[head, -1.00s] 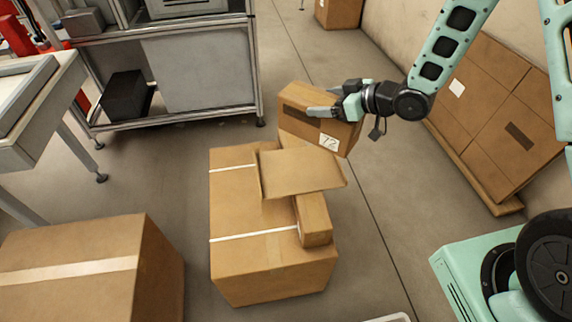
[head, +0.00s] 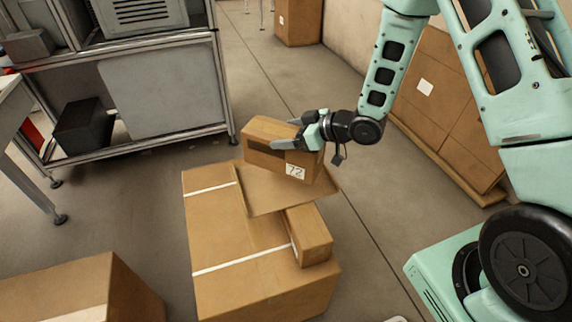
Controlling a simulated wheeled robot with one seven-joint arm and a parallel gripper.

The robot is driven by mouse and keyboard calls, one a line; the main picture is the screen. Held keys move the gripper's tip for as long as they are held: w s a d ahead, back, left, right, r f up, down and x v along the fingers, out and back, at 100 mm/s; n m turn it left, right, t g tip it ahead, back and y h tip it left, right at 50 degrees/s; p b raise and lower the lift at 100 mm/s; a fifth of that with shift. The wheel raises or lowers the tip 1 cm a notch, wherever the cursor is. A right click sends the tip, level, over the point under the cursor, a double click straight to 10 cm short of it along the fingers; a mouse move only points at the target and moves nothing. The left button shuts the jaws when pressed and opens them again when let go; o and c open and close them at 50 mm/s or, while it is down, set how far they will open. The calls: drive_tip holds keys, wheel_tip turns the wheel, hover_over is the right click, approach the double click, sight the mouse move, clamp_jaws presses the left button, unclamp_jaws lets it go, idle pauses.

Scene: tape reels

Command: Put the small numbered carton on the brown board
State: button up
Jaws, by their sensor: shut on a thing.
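The small carton (head: 262,152) bears a white label reading 72 and a dark strip on its near face. My gripper (head: 297,132) is shut on it from the right, one finger along its near side. The carton is over the back part of the brown board (head: 262,197); I cannot tell whether it touches the board. The carton hides the board's back edge.
Another large box (head: 85,290) stands at the lower left. A metal shelf unit (head: 160,92) is behind on the left. Flat cartons (head: 440,110) lean on the right wall. Grey floor is free between the shelf and the box stack.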

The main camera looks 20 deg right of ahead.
drive_tip(key=shift+f+b, duration=0.45)
drive_tip(key=shift+f, duration=2.8)
drive_tip(key=shift+f, duration=0.15)
